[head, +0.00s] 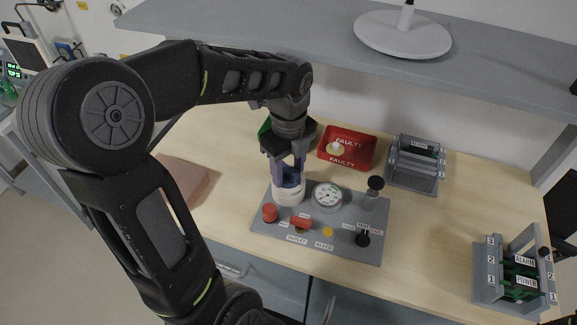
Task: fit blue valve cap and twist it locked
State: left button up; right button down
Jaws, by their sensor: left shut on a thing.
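My left gripper (289,176) points down over the grey panel (345,247) on the table. It is shut on the blue valve cap (291,181), of which only part shows between the fingers. The cap is at the top of a white round fitting (289,196) at the panel's back left. From this angle I cannot tell whether the cap is fully seated or turned. My right gripper is not in view.
The panel also carries a round gauge (327,196), a red knob (269,212), a red lever (301,223) and black-topped posts. Behind are a red FAULTY bin (365,151), a partly hidden green bin (264,129) and a grey rack (414,178). A card rack (486,279) stands right.

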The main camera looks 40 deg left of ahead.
aim_at(288, 169)
pick_arm(q)
jog(key=shift+r+m+p, duration=0.1)
jog(key=shift+m+p, duration=0.25)
jog(key=shift+m, duration=1.25)
jog(key=o, duration=1.4)
notch_tip(288, 169, up, 5)
jog(key=p, duration=0.4)
jog(key=shift+r+p, duration=0.8)
jog(key=shift+r, duration=0.15)
